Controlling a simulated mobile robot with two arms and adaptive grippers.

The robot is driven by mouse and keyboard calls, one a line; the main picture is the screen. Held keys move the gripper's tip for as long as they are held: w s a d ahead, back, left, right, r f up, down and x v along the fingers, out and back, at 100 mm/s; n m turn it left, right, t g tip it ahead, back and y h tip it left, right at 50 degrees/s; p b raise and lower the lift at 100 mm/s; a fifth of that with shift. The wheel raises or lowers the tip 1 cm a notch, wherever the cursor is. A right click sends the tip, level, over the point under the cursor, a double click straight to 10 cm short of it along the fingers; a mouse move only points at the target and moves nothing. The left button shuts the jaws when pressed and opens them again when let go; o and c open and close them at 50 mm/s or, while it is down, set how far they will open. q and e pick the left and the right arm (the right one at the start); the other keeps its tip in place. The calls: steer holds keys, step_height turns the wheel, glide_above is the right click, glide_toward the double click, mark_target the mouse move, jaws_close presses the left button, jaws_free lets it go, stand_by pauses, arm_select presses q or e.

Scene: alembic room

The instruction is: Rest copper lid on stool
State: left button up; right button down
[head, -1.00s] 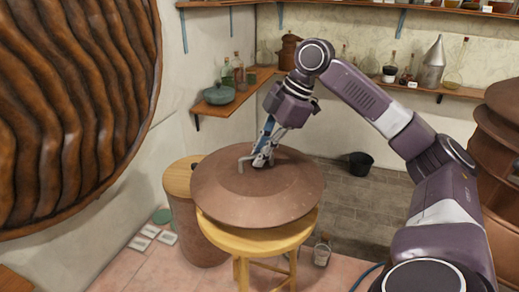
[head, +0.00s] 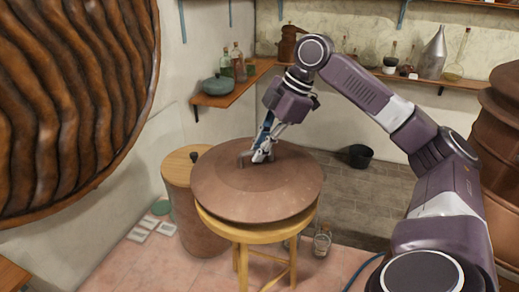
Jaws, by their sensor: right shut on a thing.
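The copper lid (head: 285,190) is a wide, brown, shallow cone with a bent handle on top. It lies over the round top of the yellow wooden stool (head: 262,234) and looks level. It hides most of the stool's top, so I cannot tell if it fully touches. My right gripper (head: 262,156) comes from above and is shut on the lid's handle. My left gripper is not in view.
A brown drum with a wooden top (head: 184,166) stands close at the stool's left. A glass bottle (head: 322,240) stands on the floor right of the stool. A black bucket (head: 358,156) sits behind. Shelves with bottles line the walls.

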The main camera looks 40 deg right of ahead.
steer(key=shift+r, duration=0.2)
steer(key=shift+f, duration=0.15)
stand_by(0.3)
steer(key=shift+f+b, duration=0.35)
steer(key=shift+f, duration=0.25)
steer(key=shift+r, duration=0.15)
steer(key=shift+r+p, duration=0.2)
steer(key=shift+p, duration=0.25)
steer(key=shift+f, duration=0.15)
